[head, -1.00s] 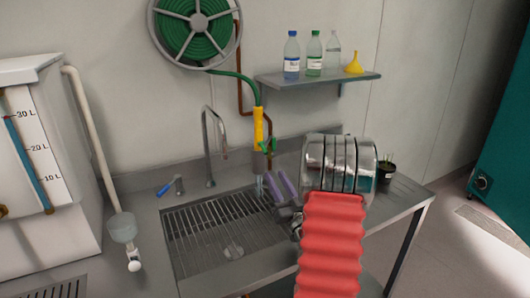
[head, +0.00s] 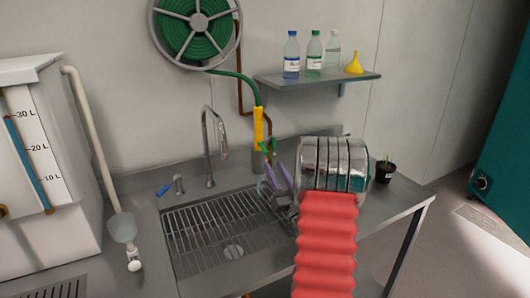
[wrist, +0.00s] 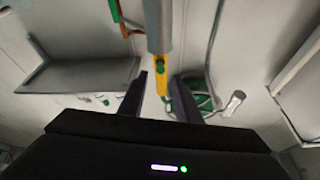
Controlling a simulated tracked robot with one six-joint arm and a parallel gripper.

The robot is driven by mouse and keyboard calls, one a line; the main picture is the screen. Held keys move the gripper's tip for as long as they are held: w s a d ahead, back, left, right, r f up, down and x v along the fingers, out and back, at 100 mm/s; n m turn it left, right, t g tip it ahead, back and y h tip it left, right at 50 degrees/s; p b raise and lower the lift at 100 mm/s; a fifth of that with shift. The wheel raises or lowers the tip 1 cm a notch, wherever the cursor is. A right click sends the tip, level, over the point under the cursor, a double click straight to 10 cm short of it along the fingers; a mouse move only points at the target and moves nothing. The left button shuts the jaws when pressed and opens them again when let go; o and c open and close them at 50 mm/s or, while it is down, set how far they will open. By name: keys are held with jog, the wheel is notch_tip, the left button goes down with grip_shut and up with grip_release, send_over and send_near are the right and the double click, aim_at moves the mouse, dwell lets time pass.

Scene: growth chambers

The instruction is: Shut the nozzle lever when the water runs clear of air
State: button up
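The nozzle hangs on a green hose over the sink's right back side, with a yellow handle (head: 258,125) and a grey body (head: 257,162). Its green lever (head: 269,146) sticks out to the right. My gripper (head: 274,170) is open, its purple-looking fingers pointing up just below and right of the lever. In the wrist view, the grey body (wrist: 158,25) and yellow handle (wrist: 158,80) lie in line with the gap between my dark fingers (wrist: 160,85). A green piece shows on the nozzle; contact with the fingers cannot be told. I cannot make out any water stream clearly.
The sink grate (head: 205,235) lies below, with a curved faucet (head: 208,140) left of the nozzle. A shelf (head: 318,78) with bottles and a yellow funnel hangs behind. A small black pot (head: 385,172) stands right of my arm. A hose reel (head: 198,30) is on the wall.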

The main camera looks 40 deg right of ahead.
aim_at(265, 149)
jog(key=x, duration=0.9)
jog(key=shift+c, duration=0.3)
grip_shut()
